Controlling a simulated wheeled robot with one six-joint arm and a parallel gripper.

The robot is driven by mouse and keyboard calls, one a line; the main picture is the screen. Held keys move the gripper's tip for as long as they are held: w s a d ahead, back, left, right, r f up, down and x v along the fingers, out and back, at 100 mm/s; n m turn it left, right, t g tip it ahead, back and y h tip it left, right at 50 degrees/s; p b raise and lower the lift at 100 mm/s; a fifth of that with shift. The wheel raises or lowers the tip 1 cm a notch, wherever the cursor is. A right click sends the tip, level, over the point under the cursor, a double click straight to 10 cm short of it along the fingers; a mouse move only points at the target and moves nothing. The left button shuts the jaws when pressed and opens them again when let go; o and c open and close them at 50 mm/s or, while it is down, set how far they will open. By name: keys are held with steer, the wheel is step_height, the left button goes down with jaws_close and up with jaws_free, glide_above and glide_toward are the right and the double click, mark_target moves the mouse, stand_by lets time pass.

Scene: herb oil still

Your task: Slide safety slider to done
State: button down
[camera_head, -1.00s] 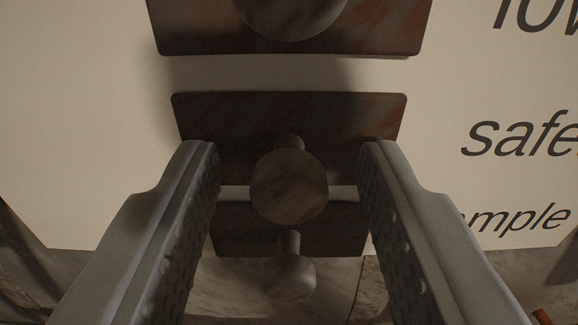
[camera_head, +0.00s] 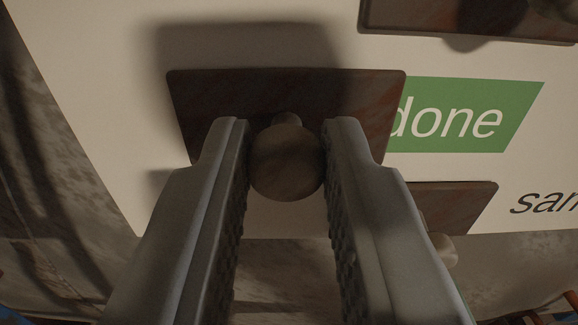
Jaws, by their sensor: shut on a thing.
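The safety slider (camera_head: 225,95) is a dark, rust-stained plate with a round knob (camera_head: 287,165) in the middle of the view. My gripper (camera_head: 287,150) is shut on this knob, with one finger on each side of it. A green field with the white word "done" (camera_head: 450,115) shows on the panel just right of the plate. The plate's right edge meets or slightly covers the start of the word. My fingers hide part of the plate's lower edge.
The cream panel (camera_head: 80,80) has bare room left of the plate. Another dark slider (camera_head: 440,18) sits at the upper right. A lower slider (camera_head: 455,200) is partly behind my right finger, beside cut-off lettering. Marbled grey surfaces show below and left of the panel.

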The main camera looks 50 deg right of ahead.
mark_target(204, 123)
steer(key=shift+w+a, duration=0.85)
steer(key=shift+w, duration=0.15)
steer(key=c, duration=1.3)
jaws_free()
steer(key=shift+w+a, duration=0.15)
steer(key=shift+o, duration=0.2)
steer(key=v, duration=1.7)
steer(key=shift+s, duration=0.25)
steer(key=shift+a, duration=0.1)
